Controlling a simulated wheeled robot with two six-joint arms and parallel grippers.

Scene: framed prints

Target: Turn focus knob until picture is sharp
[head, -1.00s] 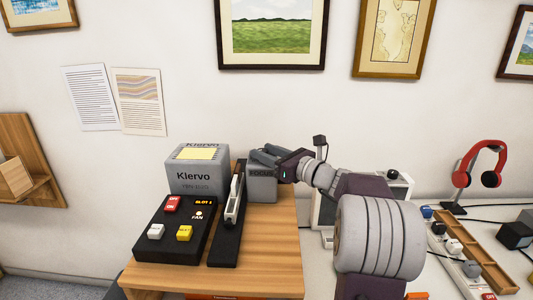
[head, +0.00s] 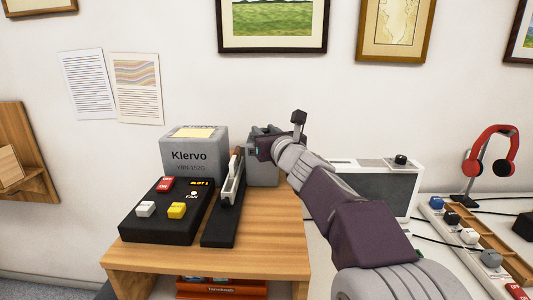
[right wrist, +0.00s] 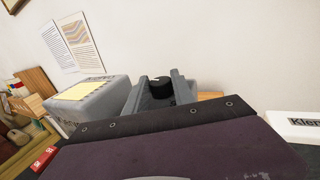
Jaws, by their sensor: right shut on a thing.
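The grey focus box (head: 262,172) stands on the wooden stand, right of the Klervo unit. A black knob (right wrist: 158,90) shows in the right wrist view between the two grey fingers of my right gripper (right wrist: 160,92), which is shut on it. In the head view my right gripper (head: 258,138) reaches over the top of the focus box, and the knob is hidden there. The box's front label is not readable now. A white-framed device with a dark grey screen (head: 388,190) stands to the right, partly behind my right arm; no picture is readable on it. My left gripper is not in view.
The grey Klervo unit (head: 194,157), a black button panel (head: 165,222) and a black lever strip (head: 222,222) share the wooden stand (head: 270,238). Red headphones (head: 490,160) and a power strip (head: 470,236) are at the right. Framed prints hang above.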

